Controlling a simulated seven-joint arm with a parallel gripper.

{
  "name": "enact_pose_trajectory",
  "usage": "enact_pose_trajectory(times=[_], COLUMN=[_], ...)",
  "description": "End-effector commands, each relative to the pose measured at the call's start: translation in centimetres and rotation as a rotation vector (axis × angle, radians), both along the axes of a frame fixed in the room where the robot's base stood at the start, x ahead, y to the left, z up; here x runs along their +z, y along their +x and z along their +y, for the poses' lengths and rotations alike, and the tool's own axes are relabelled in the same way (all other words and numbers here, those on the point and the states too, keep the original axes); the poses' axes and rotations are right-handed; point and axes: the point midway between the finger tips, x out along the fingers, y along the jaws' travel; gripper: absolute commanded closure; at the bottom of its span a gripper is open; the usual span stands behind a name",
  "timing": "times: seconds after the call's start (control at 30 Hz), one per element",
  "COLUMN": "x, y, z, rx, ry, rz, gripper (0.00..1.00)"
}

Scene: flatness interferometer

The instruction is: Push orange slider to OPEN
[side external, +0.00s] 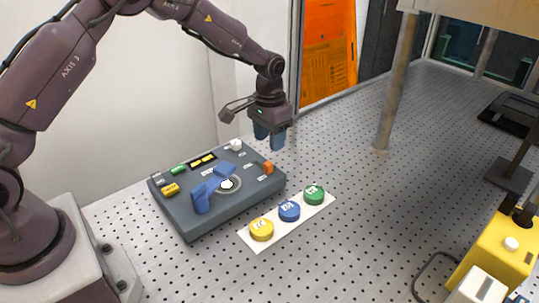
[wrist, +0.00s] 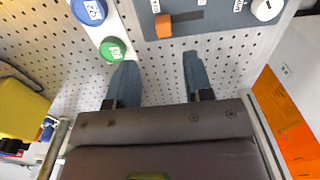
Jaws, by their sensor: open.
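The orange slider (side external: 267,167) is a small block near the right end of the grey control box (side external: 195,222). In the wrist view the orange slider (wrist: 164,25) sits at the left end of a short dark slot. Small white labels stand by it, too small to read. My gripper (side external: 269,136) has blue fingers pointing down and hangs above and behind the slider, apart from it. In the wrist view my gripper (wrist: 158,68) is open and empty, with the slider beyond its fingertips.
The box also carries a blue lever (side external: 213,183), a white knob (side external: 236,145), and green and yellow parts. A white strip (side external: 272,234) with yellow, blue and green buttons lies in front. A post (side external: 396,85) stands right; perforated table between is clear.

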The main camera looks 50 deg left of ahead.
Motion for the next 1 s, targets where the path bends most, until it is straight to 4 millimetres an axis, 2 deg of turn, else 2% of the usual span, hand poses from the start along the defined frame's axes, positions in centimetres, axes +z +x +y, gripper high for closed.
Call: enact_pose_trajectory(times=[0.1, 0.3, 0.7, 0.8, 0.87, 1.0], x=[2.3, 4.3, 4.4, 3.4, 3.4, 6.5], y=[0.0, 0.0, 0.0, -1.3, -2.5, -6.1], z=[0.0, -0.1, -0.1, -0.2, -0.2, -0.5], rx=[-0.001, -0.001, 0.000, 0.001, 0.003, 0.004], ry=[-0.001, -0.002, -0.003, -0.006, -0.006, 0.002], rz=[-0.003, -0.001, 0.000, 0.035, 0.052, 0.044], gripper=[0.53, 0.53, 0.53, 0.53, 0.53, 0.53])
